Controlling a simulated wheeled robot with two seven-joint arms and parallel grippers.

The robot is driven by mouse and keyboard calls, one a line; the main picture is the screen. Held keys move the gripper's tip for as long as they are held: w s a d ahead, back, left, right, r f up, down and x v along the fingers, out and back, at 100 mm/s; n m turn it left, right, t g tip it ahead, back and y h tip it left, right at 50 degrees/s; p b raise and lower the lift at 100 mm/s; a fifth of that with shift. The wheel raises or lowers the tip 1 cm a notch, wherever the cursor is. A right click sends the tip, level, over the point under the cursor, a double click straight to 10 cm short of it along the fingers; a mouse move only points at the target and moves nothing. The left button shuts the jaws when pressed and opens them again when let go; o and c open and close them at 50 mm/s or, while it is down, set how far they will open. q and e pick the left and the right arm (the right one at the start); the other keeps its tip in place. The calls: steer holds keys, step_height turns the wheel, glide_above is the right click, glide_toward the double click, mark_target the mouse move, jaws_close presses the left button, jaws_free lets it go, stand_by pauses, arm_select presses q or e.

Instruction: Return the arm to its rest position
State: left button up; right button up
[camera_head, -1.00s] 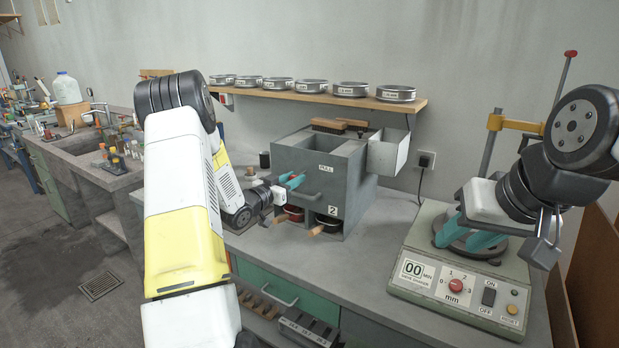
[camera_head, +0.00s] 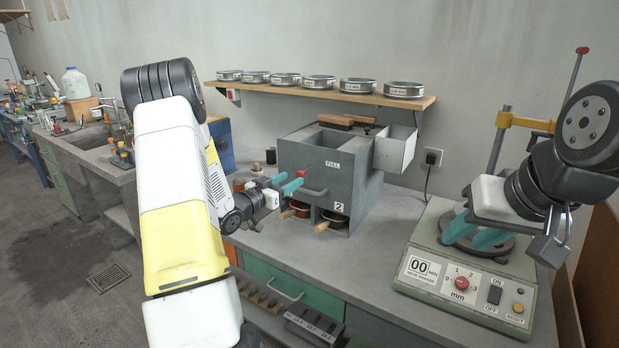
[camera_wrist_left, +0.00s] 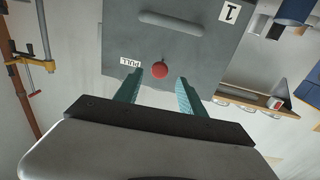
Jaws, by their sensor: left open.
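My left gripper (camera_head: 290,183) has open teal jaws in front of the upper face of the grey metal box (camera_head: 345,185), near its red knob (camera_head: 299,174) and PULL label. In the left wrist view the red knob (camera_wrist_left: 160,70) lies beyond the gap between the two spread fingertips (camera_wrist_left: 160,78), apart from both. Nothing is held. My right gripper (camera_head: 472,236) hangs over the round black plate of the sieve shaker (camera_head: 465,275); its teal fingers look apart with nothing seen between them.
Two wooden-handled pans (camera_head: 330,220) sit in low openings of the box. A shelf (camera_head: 320,92) with several sieves runs along the wall behind. A white bin (camera_head: 395,150) hangs on the box's right side. Open bench (camera_head: 370,250) lies between box and shaker.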

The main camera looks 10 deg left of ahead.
arm_select(q)
steer(key=v, duration=0.2)
steer(key=shift+s+a, duration=0.15)
steer(key=shift+s, duration=0.15)
steer(key=s+d+r+n+g+y, duration=0.1)
steer(key=s+r+n+g+y, duration=0.1)
steer(key=s+r+y, duration=0.3)
steer(key=s+d+r+n+g+y, duration=0.1)
steer(key=s+r+g+y, duration=0.1)
steer(key=r, duration=0.5)
steer(key=s+d+g+h, duration=0.1)
steer(key=s+d+g, duration=0.2)
steer(key=s, duration=1)
steer(key=s+d+n+g, duration=0.1)
steer(key=s+d+g, duration=0.2)
steer(key=s+d, duration=0.4)
steer(key=s, duration=0.6)
steer(key=shift+s+d+r+h, duration=0.2)
steer(key=shift+d+r+h, duration=0.05)
steer(key=shift+r+h, duration=0.15)
